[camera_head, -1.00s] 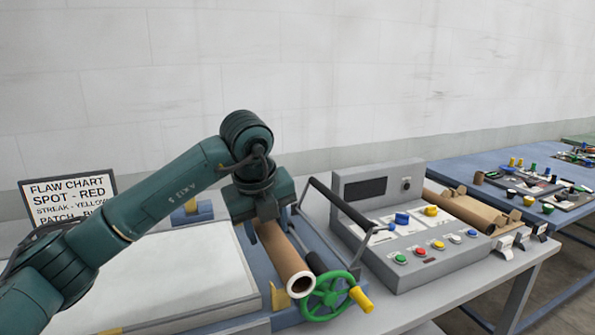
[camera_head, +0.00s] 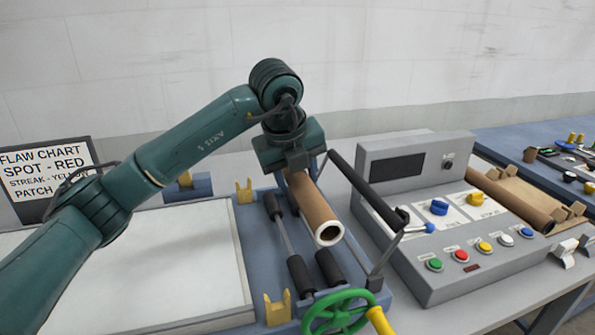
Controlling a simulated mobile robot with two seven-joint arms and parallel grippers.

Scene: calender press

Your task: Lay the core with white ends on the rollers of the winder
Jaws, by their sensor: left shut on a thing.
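My left gripper (camera_head: 293,165) is shut on the core with white ends (camera_head: 312,207), a brown cardboard tube. It grips the core near its far end, and the near white end faces me, tilted down to the right. The winder (camera_head: 345,246) lies below with black rollers (camera_head: 301,272) on thin rods. The core appears above and to the right of the rollers; its exact height over them I cannot tell. The fingertips are partly hidden by the gripper body. My right gripper is not in view.
The winder has a green handwheel (camera_head: 338,314), yellow forked brackets (camera_head: 277,309) and a black bar (camera_head: 365,187) beside the core. A control box (camera_head: 440,225) stands to the right. Another brown tube (camera_head: 512,199) lies beyond it. A white panel (camera_head: 130,265) is at left.

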